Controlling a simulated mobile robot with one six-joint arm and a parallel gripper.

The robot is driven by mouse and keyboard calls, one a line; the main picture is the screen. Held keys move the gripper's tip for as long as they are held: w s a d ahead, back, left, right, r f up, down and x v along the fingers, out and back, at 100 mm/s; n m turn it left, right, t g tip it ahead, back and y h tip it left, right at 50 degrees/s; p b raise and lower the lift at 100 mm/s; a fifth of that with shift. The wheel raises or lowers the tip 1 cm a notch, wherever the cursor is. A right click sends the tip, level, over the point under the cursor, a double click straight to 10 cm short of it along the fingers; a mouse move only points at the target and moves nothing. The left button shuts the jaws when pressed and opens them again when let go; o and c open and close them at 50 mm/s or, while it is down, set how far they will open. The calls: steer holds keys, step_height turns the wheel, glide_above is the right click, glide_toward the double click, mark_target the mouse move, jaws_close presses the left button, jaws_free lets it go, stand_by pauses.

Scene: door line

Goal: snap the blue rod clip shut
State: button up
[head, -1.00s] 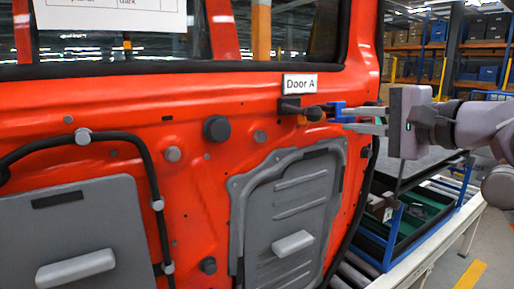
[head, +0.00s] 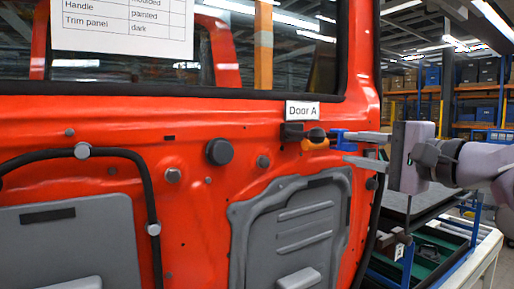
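The blue rod clip (head: 342,138) is at the right edge of the red door, below and right of the "Door A" label. It sits beside an orange piece (head: 315,145) and a black block (head: 291,131). The rod and whether the clip is shut are too small to tell. My gripper (head: 346,150) comes in from the right with its two grey fingers apart, one above the other. The upper fingertip overlaps the blue clip in the picture; the lower one is below it. I cannot tell whether either touches it.
The red door (head: 240,125) fills the left and middle, with a black cable (head: 148,185), a dark round knob (head: 219,151) and a grey panel (head: 290,230). A cart with dark trays (head: 430,245) stands at the lower right. Shelving is behind.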

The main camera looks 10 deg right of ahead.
steer(key=shift+s, duration=0.1)
steer(key=p+v, duration=0.1)
steer(key=v, duration=1.6)
steer(key=shift+s+p, duration=0.15)
steer(key=shift+p, duration=0.2)
